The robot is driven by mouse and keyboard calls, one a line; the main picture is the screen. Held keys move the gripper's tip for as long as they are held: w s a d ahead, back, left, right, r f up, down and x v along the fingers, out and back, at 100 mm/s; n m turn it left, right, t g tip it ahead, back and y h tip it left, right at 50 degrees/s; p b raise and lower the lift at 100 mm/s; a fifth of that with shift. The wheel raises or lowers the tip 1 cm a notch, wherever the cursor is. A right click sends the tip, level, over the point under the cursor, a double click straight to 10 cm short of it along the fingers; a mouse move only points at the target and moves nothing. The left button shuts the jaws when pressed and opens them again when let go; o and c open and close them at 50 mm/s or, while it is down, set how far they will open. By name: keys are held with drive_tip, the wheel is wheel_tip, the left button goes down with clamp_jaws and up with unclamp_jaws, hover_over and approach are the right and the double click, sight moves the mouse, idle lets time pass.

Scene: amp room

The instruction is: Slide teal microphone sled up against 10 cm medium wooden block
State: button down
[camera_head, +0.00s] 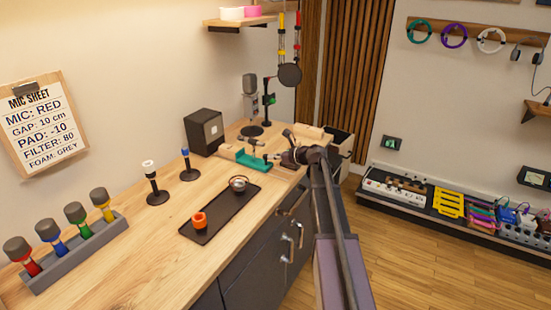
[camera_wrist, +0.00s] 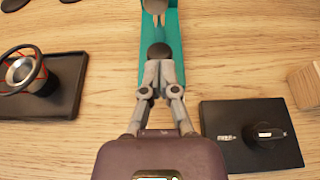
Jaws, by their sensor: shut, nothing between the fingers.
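The teal microphone sled (camera_head: 252,160) lies on the wooden counter between the dark speaker-like box and my arm. In the wrist view the sled (camera_wrist: 174,40) is a long teal strip running away from my gripper, with a dark round knob on it. My gripper (camera_wrist: 160,68) is shut and empty, its fingertips close to that knob; I cannot tell whether they touch. In the head view my gripper (camera_head: 278,157) is small and partly hidden by its own wrist. A pale wooden block (camera_head: 309,131) stands behind my gripper. A wooden block (camera_wrist: 306,86) also shows at the wrist view's right edge.
A black plate with a knob (camera_wrist: 250,138) lies right of my gripper. A dark tray (camera_head: 222,219) holds an orange cup and a round metal mount. A dark box (camera_head: 204,132) and microphone stand (camera_head: 253,105) stand behind the sled. The counter's front edge is close by.

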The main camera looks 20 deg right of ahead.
drive_tip(key=shift+w+a, duration=0.35)
drive_tip(key=shift+w, duration=0.15)
drive_tip(key=shift+w+a, duration=0.45)
drive_tip(key=shift+w, duration=0.1)
idle(0.4)
drive_tip(key=shift+f+p+v, duration=0.1)
drive_tip(key=shift+p+v, duration=0.4)
drive_tip(key=shift+v, duration=1.3)
drive_tip(key=shift+f+p+v, duration=0.15)
drive_tip(key=shift+p+v, duration=0.35)
drive_tip(key=shift+v, duration=1.3)
drive_tip(key=shift+s, duration=0.15)
